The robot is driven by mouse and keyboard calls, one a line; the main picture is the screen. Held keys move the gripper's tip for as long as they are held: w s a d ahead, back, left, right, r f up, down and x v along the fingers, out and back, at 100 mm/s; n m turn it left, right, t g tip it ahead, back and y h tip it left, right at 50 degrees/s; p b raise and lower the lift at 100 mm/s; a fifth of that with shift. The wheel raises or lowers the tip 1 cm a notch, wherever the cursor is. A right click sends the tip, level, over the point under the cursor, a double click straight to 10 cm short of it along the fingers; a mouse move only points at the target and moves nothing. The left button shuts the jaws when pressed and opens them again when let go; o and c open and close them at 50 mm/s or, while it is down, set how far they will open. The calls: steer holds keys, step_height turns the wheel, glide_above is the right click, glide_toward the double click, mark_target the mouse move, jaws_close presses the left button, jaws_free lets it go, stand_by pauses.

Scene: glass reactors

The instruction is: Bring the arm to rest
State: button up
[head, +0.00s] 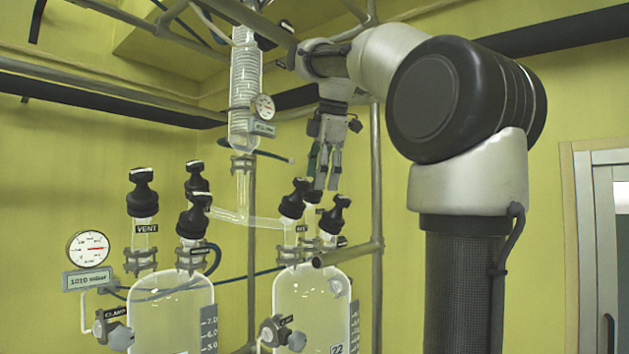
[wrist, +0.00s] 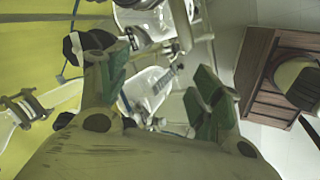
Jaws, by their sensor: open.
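My gripper (head: 327,178) hangs from my raised arm in the head view, fingers pointing down, just above the black valve knobs of the right glass reactor (head: 312,295). In the wrist view my gripper (wrist: 160,88) shows two green-padded fingers spread apart. No object is held between them. Glassware and a graduated scale show beyond the fingers. I cannot tell how far the fingertips are from the knobs.
A left glass reactor (head: 170,312) stands beside it, with a pressure gauge (head: 88,248). A glass condenser (head: 245,90) rises behind, left of my gripper. Metal frame poles (head: 376,180) surround the glassware. A door (head: 606,230) is at right. A brown wooden object (wrist: 285,75) shows in the wrist view.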

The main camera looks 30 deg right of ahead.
steer(key=s+a+f+m, duration=0.1)
steer(key=s+f+m, duration=0.4)
steer(key=f, duration=0.6)
steer(key=s+a+f+m, duration=0.2)
steer(key=s+f+m, duration=0.2)
steer(key=s+f, duration=0.3)
steer(key=s+a+f+m+y, duration=0.1)
steer(key=s+f+m, duration=0.4)
steer(key=f, duration=1)
steer(key=shift+s+a+f+m+g, duration=0.2)
steer(key=shift+s+a+m+g, duration=0.1)
steer(key=shift+s+a, duration=0.35)
